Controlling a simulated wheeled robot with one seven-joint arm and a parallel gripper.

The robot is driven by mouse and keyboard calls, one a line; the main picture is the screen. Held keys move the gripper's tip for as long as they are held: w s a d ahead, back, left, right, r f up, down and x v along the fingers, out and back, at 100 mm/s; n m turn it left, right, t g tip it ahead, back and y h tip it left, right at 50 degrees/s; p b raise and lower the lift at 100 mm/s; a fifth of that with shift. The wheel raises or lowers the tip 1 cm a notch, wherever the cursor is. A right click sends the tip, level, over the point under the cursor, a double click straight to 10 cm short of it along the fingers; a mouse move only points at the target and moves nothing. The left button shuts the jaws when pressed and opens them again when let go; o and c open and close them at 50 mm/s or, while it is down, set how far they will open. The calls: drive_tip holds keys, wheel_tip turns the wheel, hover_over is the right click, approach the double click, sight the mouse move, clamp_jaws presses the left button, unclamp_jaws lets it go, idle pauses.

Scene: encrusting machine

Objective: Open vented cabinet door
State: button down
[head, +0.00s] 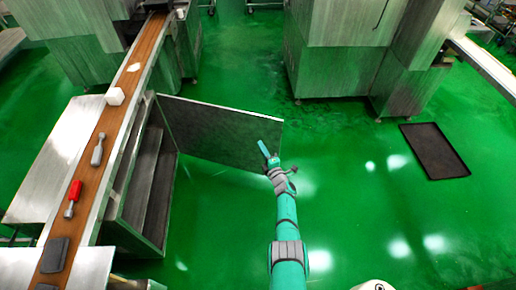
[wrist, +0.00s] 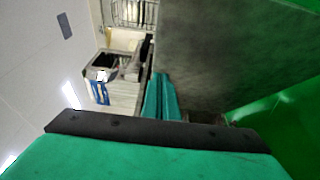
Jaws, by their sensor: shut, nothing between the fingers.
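The cabinet door (head: 215,130) stands swung wide open in the head view, reaching out to the right from the cabinet (head: 145,185). The shelves inside the cabinet show. My gripper (head: 265,150) is shut and empty, at the free right end of the door. I cannot tell whether it touches the door. In the wrist view the door (wrist: 215,50) fills the upper right as a dark grey panel, and my shut gripper fingers (wrist: 160,97) lie close beside it. Vents on the door cannot be made out.
Large metal machines (head: 340,55) stand behind. A black tray (head: 434,150) lies on the floor at right. Green floor around my arm is clear.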

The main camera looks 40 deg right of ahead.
drive_tip(key=shift+s+a, duration=0.1)
drive_tip(key=s, duration=1.1)
drive_tip(key=shift+s+d, duration=0.2)
drive_tip(key=shift+d, duration=0.15)
